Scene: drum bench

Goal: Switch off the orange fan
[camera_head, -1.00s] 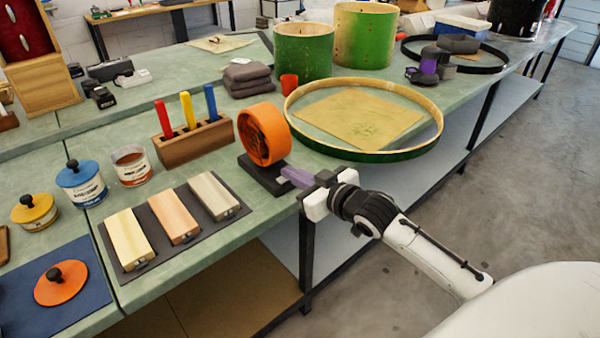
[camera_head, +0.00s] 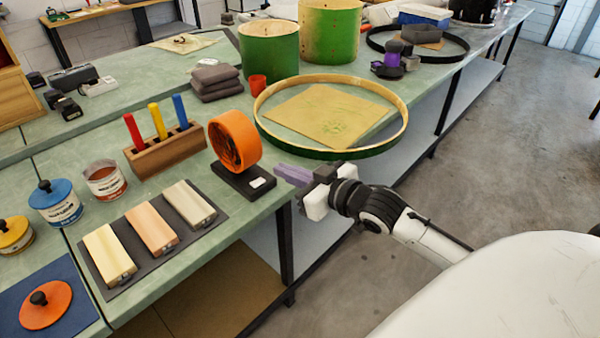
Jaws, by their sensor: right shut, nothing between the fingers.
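The orange fan (camera_head: 234,140) stands upright on its black base (camera_head: 232,178) near the front edge of the bench. A small white switch (camera_head: 257,183) shows on top of the base, at the end toward my gripper. Which way the switch is set is too small to tell. My right gripper (camera_head: 279,173), with purple fingers, is shut and empty. Its fingertips are just right of the base, with a small gap in the picture between them and the switch. My left gripper is out of view.
A large green drum hoop (camera_head: 258,118) lies behind my right gripper. A wooden block with colored handles (camera_head: 166,150) is left of the fan, and a dark mat (camera_head: 147,264) with wooden pieces lies front left. An orange cup (camera_head: 257,84) stands behind the fan.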

